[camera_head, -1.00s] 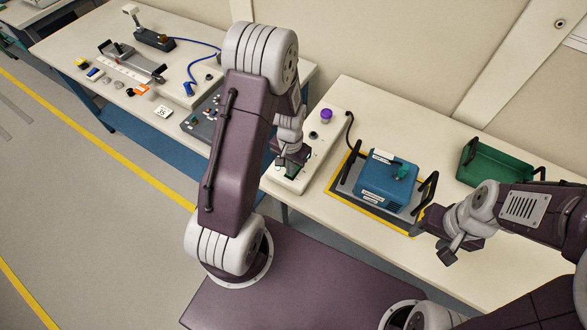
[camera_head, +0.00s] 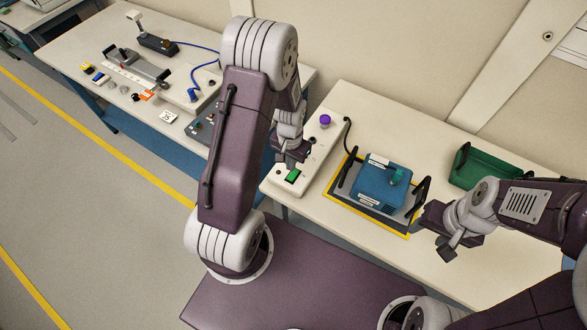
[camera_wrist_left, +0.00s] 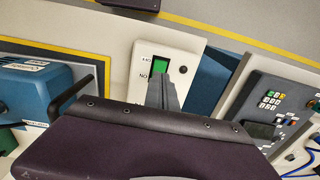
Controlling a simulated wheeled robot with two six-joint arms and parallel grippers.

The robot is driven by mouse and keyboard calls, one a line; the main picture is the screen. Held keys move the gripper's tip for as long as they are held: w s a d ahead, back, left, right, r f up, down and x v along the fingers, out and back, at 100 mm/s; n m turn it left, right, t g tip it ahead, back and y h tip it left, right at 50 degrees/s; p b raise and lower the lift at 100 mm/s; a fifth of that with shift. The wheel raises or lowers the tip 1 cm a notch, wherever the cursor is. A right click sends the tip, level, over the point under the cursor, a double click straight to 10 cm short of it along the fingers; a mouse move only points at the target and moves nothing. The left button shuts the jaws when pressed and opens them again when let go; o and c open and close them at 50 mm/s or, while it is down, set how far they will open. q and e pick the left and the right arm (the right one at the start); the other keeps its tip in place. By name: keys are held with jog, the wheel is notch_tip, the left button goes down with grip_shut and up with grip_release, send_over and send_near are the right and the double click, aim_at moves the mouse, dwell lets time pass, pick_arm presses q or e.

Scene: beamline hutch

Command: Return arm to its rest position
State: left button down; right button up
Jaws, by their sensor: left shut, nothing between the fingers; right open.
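My left arm reaches up over the bench in the head view. Its gripper (camera_head: 291,160) is shut and empty, just above the white control panel (camera_head: 320,150) and apart from the green switch (camera_head: 292,177). In the left wrist view the closed fingers (camera_wrist_left: 162,92) point toward the green switch (camera_wrist_left: 160,66), covering the panel just below it. My right gripper (camera_head: 436,236) is open and empty at the front of the right bench, close to the black handle of the yellow-edged tray. Its fingertips are small and hard to make out.
A blue box (camera_head: 380,184) stands on the yellow-edged tray (camera_head: 372,223), with upright black handles beside it. A green bin (camera_head: 485,166) is behind my right arm. A purple knob (camera_head: 325,120) stands up from the panel. The left bench holds a keypad panel and small parts.

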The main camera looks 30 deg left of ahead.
pick_arm(q)
jog(key=shift+r, duration=0.6)
pick_arm(e)
jog(key=shift+r, duration=0.55)
pick_arm(q)
jog(key=d+r+t+b, duration=0.15)
jog(key=d+r, duration=0.25)
jog(key=r, duration=0.5)
jog(key=s+n, duration=0.1)
jog(key=s, duration=0.7)
jog(key=shift+s+d+r, duration=0.2)
jog(key=shift+d+r, duration=0.25)
pick_arm(e)
jog(key=shift+w+f, duration=0.1)
jog(key=shift+f, duration=0.7)
